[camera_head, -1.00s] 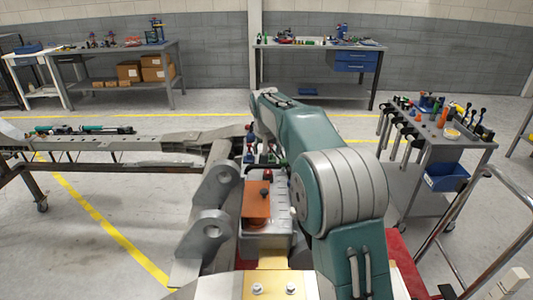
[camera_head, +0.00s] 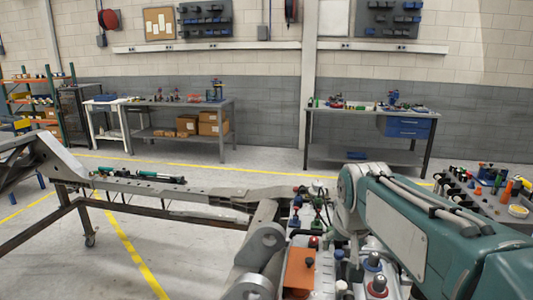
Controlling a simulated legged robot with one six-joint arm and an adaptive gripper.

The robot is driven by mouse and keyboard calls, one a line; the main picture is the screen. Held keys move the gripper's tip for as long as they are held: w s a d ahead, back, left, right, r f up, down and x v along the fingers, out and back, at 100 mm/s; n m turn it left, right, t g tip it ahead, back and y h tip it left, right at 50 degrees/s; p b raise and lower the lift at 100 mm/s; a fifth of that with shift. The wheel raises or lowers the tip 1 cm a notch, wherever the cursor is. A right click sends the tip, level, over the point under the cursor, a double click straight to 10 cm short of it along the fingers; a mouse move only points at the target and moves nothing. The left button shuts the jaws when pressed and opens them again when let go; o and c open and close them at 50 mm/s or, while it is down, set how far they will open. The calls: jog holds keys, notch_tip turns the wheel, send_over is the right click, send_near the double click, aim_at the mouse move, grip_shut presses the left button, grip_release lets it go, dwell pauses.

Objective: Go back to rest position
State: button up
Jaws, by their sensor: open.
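My teal arm (camera_head: 425,225) fills the lower right, folded, with its grey joint (camera_head: 350,195) near the middle. My gripper is not visible; the end of the arm is hidden or out of frame. The long grey chassis frame (camera_head: 225,197) lies across the left and middle on a dark stand. A green-and-black tool (camera_head: 155,176) lies on it. The arm's near joint stands close to the chassis end on the right.
A workbench with blue drawers (camera_head: 372,112) stands behind, with another bench (camera_head: 180,102) to its left. A tool cart (camera_head: 505,208) stands at the right, partly behind the arm. Open floor (camera_head: 200,238) with yellow lines lies left of the centre.

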jog(key=s+f, duration=0.3)
jog(key=s, duration=0.7)
jog(key=s+f+n, duration=0.1)
jog(key=s+f, duration=0.2)
jog(key=s, duration=0.7)
jog(key=shift+s+f+t, duration=0.15)
jog(key=shift+f+t, duration=0.1)
jog(key=shift+t, duration=0.05)
